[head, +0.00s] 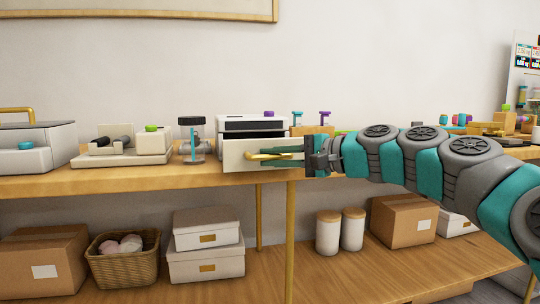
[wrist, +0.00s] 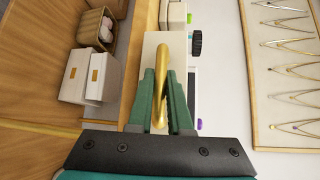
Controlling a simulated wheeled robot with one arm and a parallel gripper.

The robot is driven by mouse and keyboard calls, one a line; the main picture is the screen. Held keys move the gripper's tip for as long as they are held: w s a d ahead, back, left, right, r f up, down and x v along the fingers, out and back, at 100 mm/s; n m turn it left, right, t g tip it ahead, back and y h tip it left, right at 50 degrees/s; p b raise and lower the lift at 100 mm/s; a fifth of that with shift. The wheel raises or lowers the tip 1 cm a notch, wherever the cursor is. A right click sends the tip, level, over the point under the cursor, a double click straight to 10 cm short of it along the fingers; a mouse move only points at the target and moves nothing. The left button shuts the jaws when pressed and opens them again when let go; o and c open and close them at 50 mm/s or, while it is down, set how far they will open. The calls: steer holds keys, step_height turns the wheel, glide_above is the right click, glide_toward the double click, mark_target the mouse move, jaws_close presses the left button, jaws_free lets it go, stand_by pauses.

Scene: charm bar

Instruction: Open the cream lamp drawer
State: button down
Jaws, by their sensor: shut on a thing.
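The cream drawer (head: 234,148) belongs to a white lamp unit (head: 253,124) on the wooden counter. Its front stands out from the unit toward me, with a dark opening behind its top edge, so it is at least partly open. A gold bar handle (head: 252,156) crosses the front. My gripper (head: 272,155) reaches in from the right and is shut on the handle. In the wrist view, my gripper's green fingers (wrist: 161,85) lie on both sides of the gold handle (wrist: 162,55), against the cream drawer front (wrist: 150,45). The drawer's inside is hidden.
A glass jar device (head: 193,140) and a cream machine (head: 120,148) stand left of the unit. Small teal and purple-topped items (head: 325,120) stand behind my gripper. A lower shelf (head: 340,265) holds boxes, a basket (head: 124,264) and canisters. A framed board (wrist: 285,75) hangs on the wall.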

steer(key=c, duration=0.8)
jaws_free()
steer(key=shift+c, duration=0.2)
steer(key=shift+d, duration=0.1)
steer(key=v, duration=0.7)
steer(key=shift+s+d, duration=0.25)
steer(key=shift+d, duration=0.05)
